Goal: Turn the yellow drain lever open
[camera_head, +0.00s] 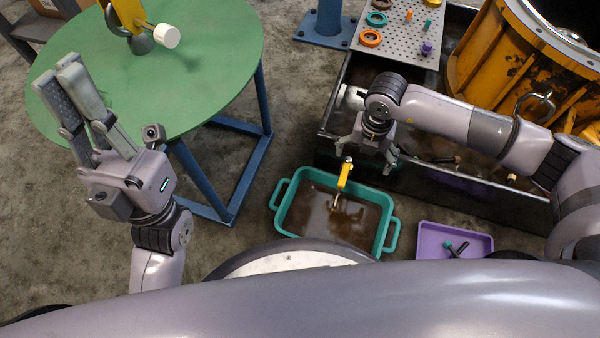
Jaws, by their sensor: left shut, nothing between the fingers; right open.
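The yellow drain lever (345,174) shows in the head view above the teal tub (278,222), which holds brown liquid. A thin metal piece hangs below the lever, and its upper end sits close to my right gripper's left finger. I cannot tell whether they touch. My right gripper (366,160) points down by the wall of the dark tank (330,120), with its fingers spread and nothing seen between them. My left gripper (57,72) is shut and empty, raised over the left edge of the green round table, far from the lever.
The green table (205,75) bears a yellow tool with a white end (167,36). A perforated plate (400,45) with colored rings and pegs lies at the tank's back. A large yellow housing (510,60) stands right. A purple tray (430,240) holds small dark parts.

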